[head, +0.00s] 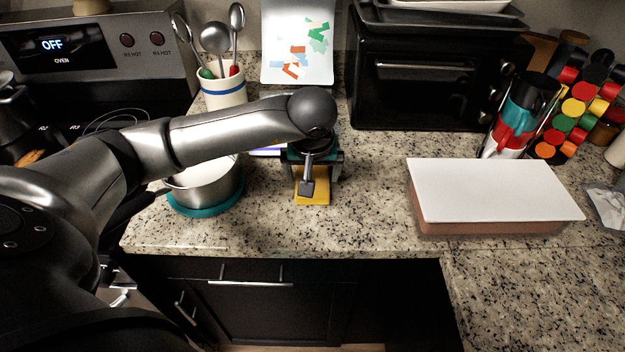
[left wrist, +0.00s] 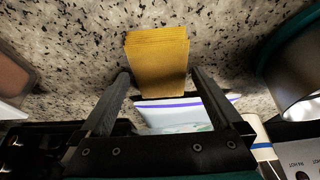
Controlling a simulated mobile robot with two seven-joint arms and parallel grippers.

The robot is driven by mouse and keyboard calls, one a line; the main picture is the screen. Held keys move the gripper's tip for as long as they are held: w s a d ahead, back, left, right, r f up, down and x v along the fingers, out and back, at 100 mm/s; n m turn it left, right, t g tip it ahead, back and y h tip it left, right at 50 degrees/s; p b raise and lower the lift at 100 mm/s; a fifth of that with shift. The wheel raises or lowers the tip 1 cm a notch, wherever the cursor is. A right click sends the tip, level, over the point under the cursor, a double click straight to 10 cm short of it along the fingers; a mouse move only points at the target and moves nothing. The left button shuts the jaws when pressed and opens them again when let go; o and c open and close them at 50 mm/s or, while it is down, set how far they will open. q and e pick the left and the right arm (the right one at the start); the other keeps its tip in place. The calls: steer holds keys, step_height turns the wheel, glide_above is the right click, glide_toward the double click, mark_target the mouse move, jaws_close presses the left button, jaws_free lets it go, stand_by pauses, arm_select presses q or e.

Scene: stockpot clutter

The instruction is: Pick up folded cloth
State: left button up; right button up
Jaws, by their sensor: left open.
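The folded cloth (head: 312,198) is a yellow, layered rectangle lying on the granite counter near its front edge. My left gripper (head: 316,180) is over it from above, and the gripper and wrist hide its far part in the head view. In the left wrist view the cloth (left wrist: 157,52) shows between and beyond the two fingertips of my left gripper (left wrist: 160,76). The fingers are apart, one to each side of the cloth's near end, with visible gaps. I cannot tell whether they touch the counter. My right gripper is not in view.
A steel pot (head: 203,185) on a teal mat stands just left of the cloth. A white item with a purple stripe (left wrist: 180,113) lies behind it. A utensil crock (head: 224,92) and black toaster oven (head: 425,95) stand behind. A white-topped box (head: 492,190) is at right.

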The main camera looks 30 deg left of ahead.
arm_select(q)
steer(key=shift+x, duration=0.85)
steer(key=shift+c, duration=0.2)
steer(key=shift+r, duration=0.1)
steer(key=c, duration=1.2)
step_height(320, 180, up, 20)
steer(key=p, duration=0.1)
steer(key=shift+p, duration=0.4)
